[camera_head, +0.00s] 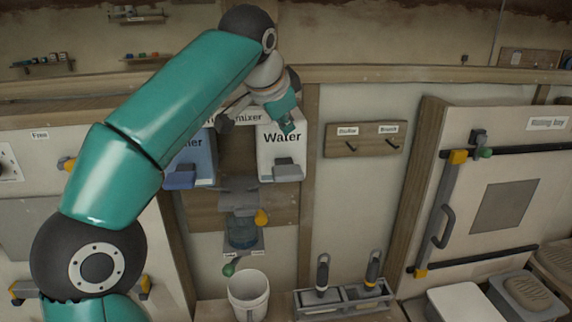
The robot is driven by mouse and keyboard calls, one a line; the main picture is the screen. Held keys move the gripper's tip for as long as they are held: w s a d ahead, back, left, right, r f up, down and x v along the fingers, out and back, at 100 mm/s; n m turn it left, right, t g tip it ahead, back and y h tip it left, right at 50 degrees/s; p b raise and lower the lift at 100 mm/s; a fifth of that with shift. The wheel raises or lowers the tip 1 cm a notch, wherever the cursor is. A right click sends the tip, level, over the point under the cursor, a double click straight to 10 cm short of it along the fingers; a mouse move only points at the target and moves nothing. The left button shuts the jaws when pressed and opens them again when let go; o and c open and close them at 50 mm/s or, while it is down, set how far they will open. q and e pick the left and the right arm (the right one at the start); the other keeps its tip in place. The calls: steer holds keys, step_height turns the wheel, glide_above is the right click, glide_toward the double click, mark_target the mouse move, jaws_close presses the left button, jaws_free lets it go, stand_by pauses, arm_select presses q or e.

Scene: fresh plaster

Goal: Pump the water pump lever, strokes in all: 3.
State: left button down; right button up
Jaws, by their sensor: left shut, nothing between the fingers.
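The white water dispenser (271,159), labelled "Water", is mounted on the wall in the middle of the view. Its grey lever (288,173) sticks out at its lower front. My left gripper (287,126) is shut and empty, in front of the dispenser's upper right part, above the lever in the picture. It hides part of the box's top edge. I cannot tell whether it touches the box; a gap shows between it and the lever. My right gripper is not in view.
A blue dispenser (203,158) with a blue lever stands left of the water one. Below are a clear container (243,232), a white bucket (248,297) and a rack with two tools (345,299). A hook board (364,139) and a large door (500,190) are to the right.

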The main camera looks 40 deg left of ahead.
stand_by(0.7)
arm_select(q)
steer(key=shift+f, duration=0.1)
step_height(320, 180, up, 4)
steer(key=shift+w+f, duration=0.1)
steer(key=shift+w, duration=0.05)
stand_by(0.4)
steer(key=shift+a, duration=0.1)
steer(key=shift+f, duration=0.15)
